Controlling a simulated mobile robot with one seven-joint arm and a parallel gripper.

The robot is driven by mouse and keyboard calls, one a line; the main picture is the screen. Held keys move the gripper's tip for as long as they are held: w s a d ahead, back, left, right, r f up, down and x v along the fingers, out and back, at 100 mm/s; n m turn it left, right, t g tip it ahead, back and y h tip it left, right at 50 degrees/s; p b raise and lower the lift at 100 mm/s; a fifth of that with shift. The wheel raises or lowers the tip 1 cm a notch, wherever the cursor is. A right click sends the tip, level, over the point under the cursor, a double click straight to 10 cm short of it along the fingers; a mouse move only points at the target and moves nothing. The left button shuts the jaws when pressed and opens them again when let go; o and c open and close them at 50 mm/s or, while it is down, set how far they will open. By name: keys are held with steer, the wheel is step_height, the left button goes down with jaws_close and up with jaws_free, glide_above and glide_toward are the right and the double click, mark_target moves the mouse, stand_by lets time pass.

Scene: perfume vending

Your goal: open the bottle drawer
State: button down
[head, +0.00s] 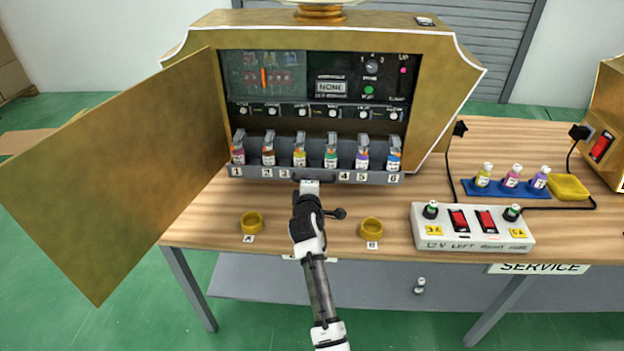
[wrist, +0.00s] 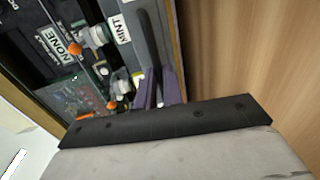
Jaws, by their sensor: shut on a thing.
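The bottle drawer (head: 262,173) is a grey tray low in the open front of the gold vending machine, with several colored bottles in numbered places. Its dark handle (head: 327,179) is at the middle of the drawer front and also shows as a black bar in the wrist view (wrist: 150,42). My gripper (head: 309,184) is at the handle, shut on it. Its purple fingertips (wrist: 164,90) meet the bar in the wrist view. My gripper hides part of the drawer front near number 3.
The machine's gold door (head: 120,160) stands open at the left. Yellow cups A (head: 252,223) and B (head: 371,229) stand on the table before the drawer, either side of my arm. A white switch box (head: 472,228) and a blue bottle rack (head: 506,188) are at the right.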

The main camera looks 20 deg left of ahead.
steer(key=shift+s, duration=0.3)
steer(key=c, duration=1.5)
jaws_free()
steer(key=shift+c, duration=0.2)
steer(key=shift+d, duration=0.1)
steer(key=shift+s+d, duration=0.1)
steer(key=shift+s, duration=0.3)
steer(key=b+v, duration=0.2)
steer(key=v, duration=1.1)
steer(key=shift+b, duration=0.3)
steer(key=shift+r, duration=0.1)
